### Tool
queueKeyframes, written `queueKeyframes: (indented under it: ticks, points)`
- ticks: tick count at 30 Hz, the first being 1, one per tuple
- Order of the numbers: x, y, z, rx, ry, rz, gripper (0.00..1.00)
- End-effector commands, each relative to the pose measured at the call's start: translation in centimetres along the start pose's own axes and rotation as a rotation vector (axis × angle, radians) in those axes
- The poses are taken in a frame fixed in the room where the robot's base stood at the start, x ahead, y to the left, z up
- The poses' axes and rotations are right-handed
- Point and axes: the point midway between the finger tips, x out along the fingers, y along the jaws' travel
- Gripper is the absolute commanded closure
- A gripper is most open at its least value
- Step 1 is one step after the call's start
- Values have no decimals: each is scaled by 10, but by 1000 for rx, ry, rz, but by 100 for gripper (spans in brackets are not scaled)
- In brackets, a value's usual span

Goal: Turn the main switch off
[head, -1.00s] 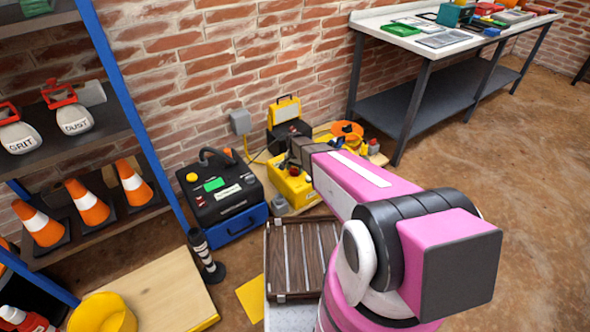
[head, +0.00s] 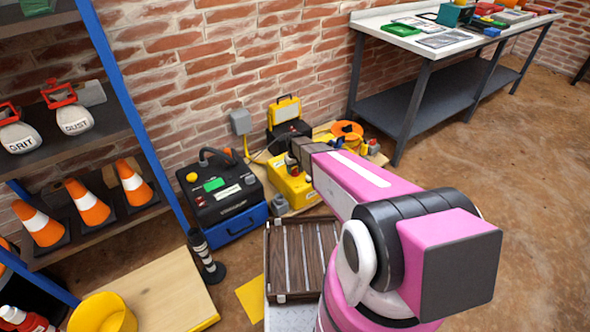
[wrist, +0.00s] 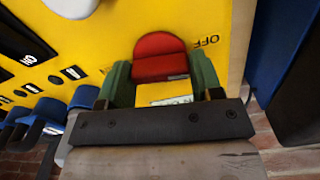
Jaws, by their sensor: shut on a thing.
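The main switch is a red knob (wrist: 160,57) on a yellow panel (wrist: 115,30) in the wrist view. The word OFF is printed on the panel to the right of the knob. My gripper (wrist: 160,82) is shut on the knob, with a green-padded finger on each side of it. Part of the knob's lower side is hidden by the gripper.
A black and blue case (head: 226,195) stands left of the yellow box. A black and yellow box (head: 286,116) and an orange reel (head: 347,130) are behind it. A wooden slatted crate (head: 300,250) lies in front. A workbench (head: 425,50) stands at the right.

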Motion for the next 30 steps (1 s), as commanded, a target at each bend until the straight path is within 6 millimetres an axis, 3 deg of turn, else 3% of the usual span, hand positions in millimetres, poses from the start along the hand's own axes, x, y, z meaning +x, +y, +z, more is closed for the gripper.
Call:
queueKeyframes:
  ticks: [12, 27, 28, 30]
  points:
    - [0, 0, 0, -167, 0, 0, 64]
    - [-1, 0, 0, -186, 0, 0, 64]
    - [-1, 0, 0, -186, 0, 0, 37]
    - [0, 0, 0, -186, 0, 0, 15]
